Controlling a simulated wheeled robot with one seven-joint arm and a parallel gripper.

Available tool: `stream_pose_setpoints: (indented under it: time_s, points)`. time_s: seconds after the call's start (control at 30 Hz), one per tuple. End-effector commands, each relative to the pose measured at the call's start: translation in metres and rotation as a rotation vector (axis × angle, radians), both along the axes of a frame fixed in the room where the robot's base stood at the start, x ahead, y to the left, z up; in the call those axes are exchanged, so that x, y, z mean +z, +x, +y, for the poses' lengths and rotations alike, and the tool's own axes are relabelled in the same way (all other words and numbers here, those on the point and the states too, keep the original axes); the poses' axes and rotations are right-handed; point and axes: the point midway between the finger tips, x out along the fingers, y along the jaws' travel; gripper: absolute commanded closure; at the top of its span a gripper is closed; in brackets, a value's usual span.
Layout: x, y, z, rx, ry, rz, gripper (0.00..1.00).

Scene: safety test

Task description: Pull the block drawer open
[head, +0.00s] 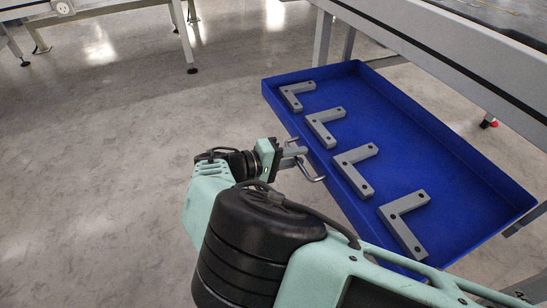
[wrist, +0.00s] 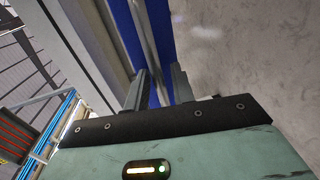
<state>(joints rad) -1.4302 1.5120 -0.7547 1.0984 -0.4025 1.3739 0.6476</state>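The block drawer (head: 440,160) is a blue tray pulled well out from under the table at the right of the head view. Several grey L-shaped blocks (head: 352,170) with dark holes lie in a row inside it. A metal bar handle (head: 316,178) is on its left front wall; it also shows as a bar in the wrist view (wrist: 146,35). My gripper (head: 300,156) is at this handle, its fingers (wrist: 160,85) close together on either side of the bar. It appears shut on the handle, though the exact contact is partly hidden.
A grey table edge (head: 445,60) runs above the drawer's far side. Another table's leg (head: 184,35) stands at the top left. The grey floor (head: 90,180) left of my arm is clear.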

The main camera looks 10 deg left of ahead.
Motion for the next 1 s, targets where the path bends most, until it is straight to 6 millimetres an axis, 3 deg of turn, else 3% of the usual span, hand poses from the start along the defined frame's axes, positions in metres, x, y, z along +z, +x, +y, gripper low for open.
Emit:
stream_pose_setpoints:
  time_s: [0.23,0.6,1.0]
  points:
    - [0.006,-0.009,0.014,0.003,0.002,-0.001,0.75]
    - [0.019,-0.054,0.074,0.003,0.002,0.001,0.75]
    - [0.027,-0.085,0.117,0.003,0.004,0.000,0.75]
